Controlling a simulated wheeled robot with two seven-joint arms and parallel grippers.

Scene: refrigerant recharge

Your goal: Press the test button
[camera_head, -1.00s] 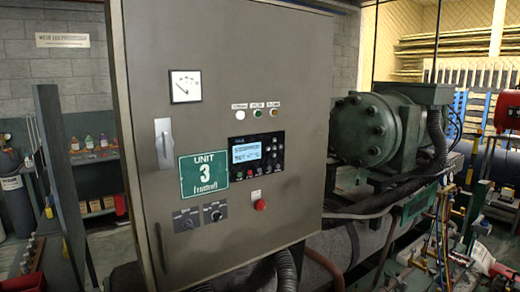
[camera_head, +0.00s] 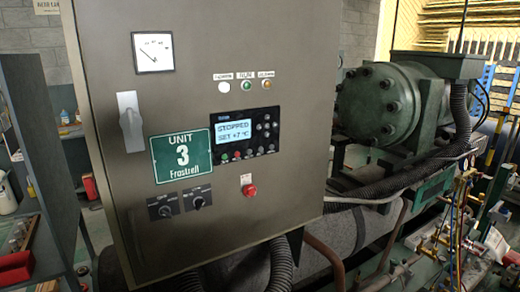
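A grey control cabinet (camera_head: 240,60) fills the middle of the head view. Its controller panel (camera_head: 245,135) has a lit display (camera_head: 233,132) reading "STOPPED" and "SET", with small buttons below and to the right of the display. A red push button (camera_head: 249,190) sits lower on the door under a small label. Three indicator lamps (camera_head: 246,86), white, green and amber, are above the panel. Which control is the test button cannot be read. Neither of my grippers is in view.
The door also bears a gauge (camera_head: 153,52), a handle (camera_head: 130,121), a green "UNIT 3" sign (camera_head: 181,155) and two dark knobs (camera_head: 180,203). A green compressor (camera_head: 385,105) and hoses (camera_head: 415,185) stand to the right. A shelf unit (camera_head: 40,150) is at left.

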